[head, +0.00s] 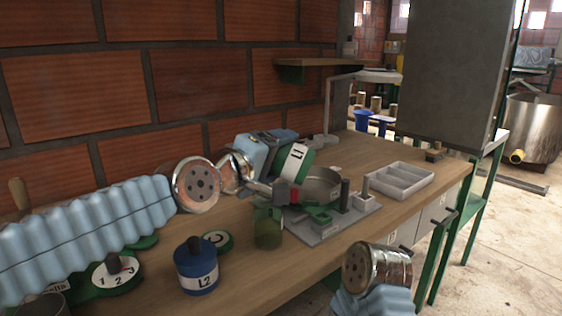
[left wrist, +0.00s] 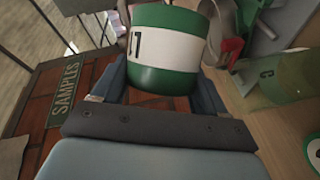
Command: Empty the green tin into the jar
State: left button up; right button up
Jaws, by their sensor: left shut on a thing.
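The green tin (head: 292,165), with a white band marked L1, is held tilted above the bench in my left gripper (head: 283,148). In the left wrist view the tin (left wrist: 165,75) sits between the two blue-grey fingers. Its mouth and contents cannot be seen. A greenish see-through jar (head: 268,232) stands on the bench, below and slightly left of the tin in the head view. A see-through green vessel with a C mark, apparently this jar (left wrist: 268,82), shows at the right of the wrist view. My right gripper is out of view; only part of that arm shows.
A blue tin marked L2 (head: 196,270) and a green disc marked C (head: 217,241) stand nearer. A grey divided tray (head: 392,181) is at right.

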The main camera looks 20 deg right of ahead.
pick_arm(q)
jog(key=n+b, duration=0.2)
jog(key=b, duration=0.2)
jog(key=a+f+n+t+h+b, duration=0.1)
jog(key=n+b, duration=0.1)
jog(key=b, duration=0.2)
jog(key=w+f+n+h+b, duration=0.1)
jog(key=n+b, duration=0.2)
jog(key=b, duration=0.1)
jog(key=shift+a+f+t, duration=0.2)
jog(key=shift+a+t, duration=0.2)
jog(key=shift+w+a+r+n+t+b, duration=0.15)
jog(key=shift+n+t+b, duration=0.15)
jog(key=shift+n+b, duration=0.4)
jog(key=shift+w+a+r+n+t+b, duration=0.15)
jog(key=shift+n+t+b, duration=0.15)
jog(key=shift+n+b, duration=0.35)
jog(key=shift+s, duration=0.1)
jog(key=shift+f, duration=0.1)
